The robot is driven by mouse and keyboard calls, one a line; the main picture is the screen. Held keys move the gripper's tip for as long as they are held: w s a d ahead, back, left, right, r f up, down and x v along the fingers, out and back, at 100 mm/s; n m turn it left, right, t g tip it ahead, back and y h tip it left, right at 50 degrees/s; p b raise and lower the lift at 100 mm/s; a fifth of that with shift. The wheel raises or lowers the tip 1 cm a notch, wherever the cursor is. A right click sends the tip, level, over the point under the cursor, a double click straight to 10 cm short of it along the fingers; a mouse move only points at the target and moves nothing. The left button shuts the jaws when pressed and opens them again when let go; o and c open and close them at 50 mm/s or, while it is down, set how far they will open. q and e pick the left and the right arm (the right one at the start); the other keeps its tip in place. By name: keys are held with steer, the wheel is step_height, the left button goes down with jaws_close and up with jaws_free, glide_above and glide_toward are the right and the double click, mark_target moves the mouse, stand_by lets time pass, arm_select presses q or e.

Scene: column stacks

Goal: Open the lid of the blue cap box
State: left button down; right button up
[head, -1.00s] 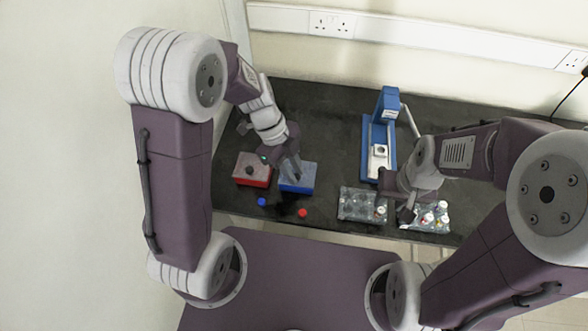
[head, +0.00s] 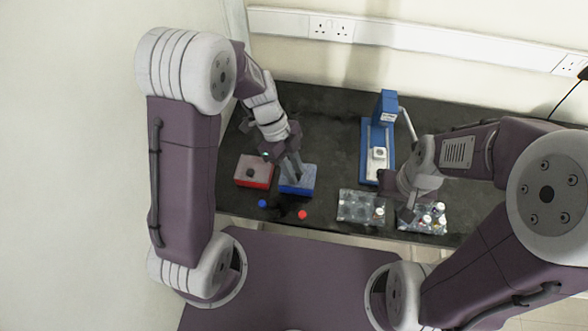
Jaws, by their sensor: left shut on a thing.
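The blue cap box (head: 307,187) stands on the dark bench, left of the middle, with a greyish lid on top of its blue body. My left gripper (head: 293,174) points down over this box and is shut at its lid; the fingers hide part of the top. The lid appears to sit on the box, and I cannot tell whether it is lifted at all. My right gripper (head: 406,211) is over the bench at the right, beside the clear rack of vials; its jaws are too small and dark to read.
A red box (head: 254,171) with a greyish lid stands left of the blue one. A blue cap (head: 262,203) and a red cap (head: 302,214) lie near the front edge. Clear racks (head: 350,207) with vials (head: 427,219) and a blue press (head: 386,106) stand to the right.

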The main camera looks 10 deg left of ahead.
arm_select(q)
steer(key=w+r+g+p, duration=0.1)
steer(key=g+p, duration=0.1)
steer(key=p, duration=0.1)
steer(key=shift+w+r+g+p, duration=0.35)
steer(key=shift+r+g, duration=0.05)
steer(key=shift+w+r+n+g+p, duration=0.1)
steer(key=shift+w+n+g+p, duration=0.3)
steer(key=shift+g, duration=0.2)
steer(key=shift+w+r+g, duration=0.1)
steer(key=shift+w+g, duration=0.35)
steer(key=shift+g, duration=0.35)
